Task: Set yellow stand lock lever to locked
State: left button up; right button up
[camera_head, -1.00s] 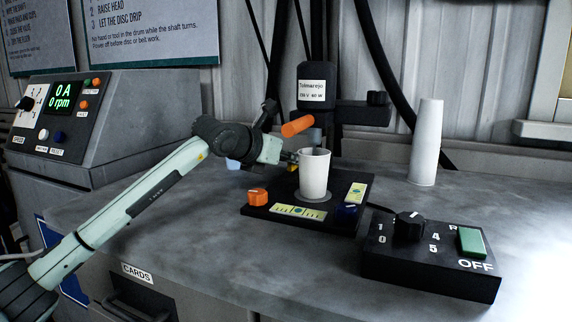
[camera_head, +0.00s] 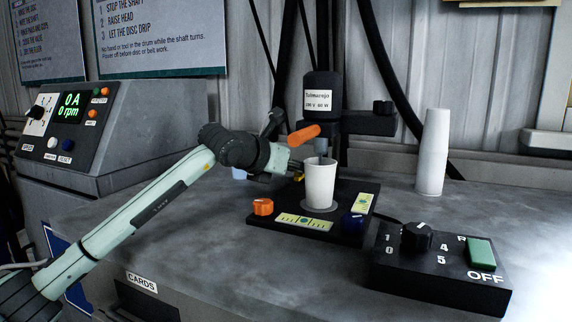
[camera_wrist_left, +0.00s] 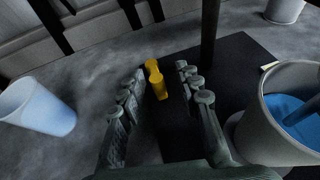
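The yellow stand lock lever (camera_wrist_left: 155,80) is upright in the left wrist view, between the two fingers of my left gripper (camera_wrist_left: 161,74). The fingers are apart, with a gap on each side of the lever. In the head view my left gripper (camera_head: 288,169) is behind and left of the white cup on the black stand base (camera_head: 346,236). A small bit of yellow (camera_head: 298,177) shows beside the fingers there; the rest is hidden. My right gripper is not in view.
The white cup (camera_head: 320,182) holds blue liquid, seen in the left wrist view (camera_wrist_left: 293,113). An orange handle (camera_head: 303,136) is just above my gripper. A pale blue cup (camera_wrist_left: 38,106) stands to the left. Stacked cups (camera_head: 433,152) and a control box (camera_head: 440,272) are at right.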

pick_arm(q)
jog(key=v, duration=1.1)
jog(key=shift+d+f, duration=0.1)
jog(key=shift+f, duration=0.05)
